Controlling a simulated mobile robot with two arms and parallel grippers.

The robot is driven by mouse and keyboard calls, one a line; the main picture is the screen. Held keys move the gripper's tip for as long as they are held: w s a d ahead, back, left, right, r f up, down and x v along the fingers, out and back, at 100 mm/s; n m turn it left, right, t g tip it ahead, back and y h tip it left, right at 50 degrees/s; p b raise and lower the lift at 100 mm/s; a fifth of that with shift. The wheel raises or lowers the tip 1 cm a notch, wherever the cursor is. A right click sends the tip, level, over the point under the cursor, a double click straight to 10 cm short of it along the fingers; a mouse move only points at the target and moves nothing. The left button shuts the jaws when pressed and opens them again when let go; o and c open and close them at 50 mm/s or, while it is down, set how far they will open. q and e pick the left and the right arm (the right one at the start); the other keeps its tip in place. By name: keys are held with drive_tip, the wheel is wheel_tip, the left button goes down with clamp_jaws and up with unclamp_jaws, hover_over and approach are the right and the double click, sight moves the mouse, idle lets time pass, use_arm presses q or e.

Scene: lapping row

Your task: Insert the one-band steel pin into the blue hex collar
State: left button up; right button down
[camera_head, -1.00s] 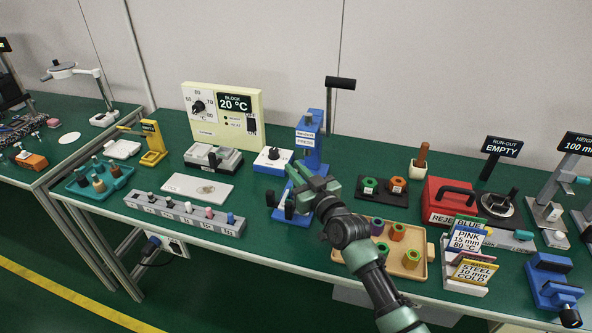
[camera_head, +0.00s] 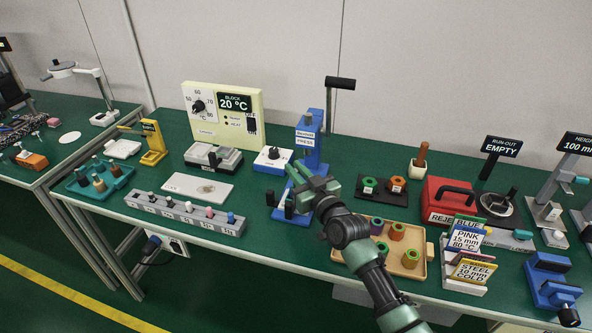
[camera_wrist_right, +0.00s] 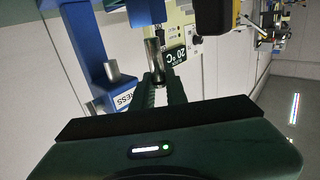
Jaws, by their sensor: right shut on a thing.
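My right gripper (camera_head: 298,172) is in front of the blue press (camera_head: 308,145), over its base. In the right wrist view its two fingers (camera_wrist_right: 158,90) are shut on a bare steel pin (camera_wrist_right: 152,55) that sticks out past the fingertips. I cannot make out a band on the pin. The blue press also shows in the right wrist view (camera_wrist_right: 75,45), with a steel cylinder (camera_wrist_right: 112,70) beside the pin and apart from it. I cannot pick out the blue hex collar; my gripper covers part of the press base. My left gripper is out of view.
A grey rack (camera_head: 185,216) of pins stands front left. A wooden tray (camera_head: 352,255) with green, purple and orange collars is at right. A black plate (camera_head: 383,197) holds green and orange collars. A red reject box (camera_head: 446,200) and cards (camera_head: 470,270) stand further right.

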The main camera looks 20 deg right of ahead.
idle(0.3)
drive_tip(key=shift+f+b, duration=0.95)
drive_tip(key=shift+f, duration=0.6)
drive_tip(key=c, duration=1.3)
unclamp_jaws()
drive_tip(key=shift+c, duration=0.2)
wheel_tip(320, 180, up, 20)
drive_tip(key=p, duration=0.2)
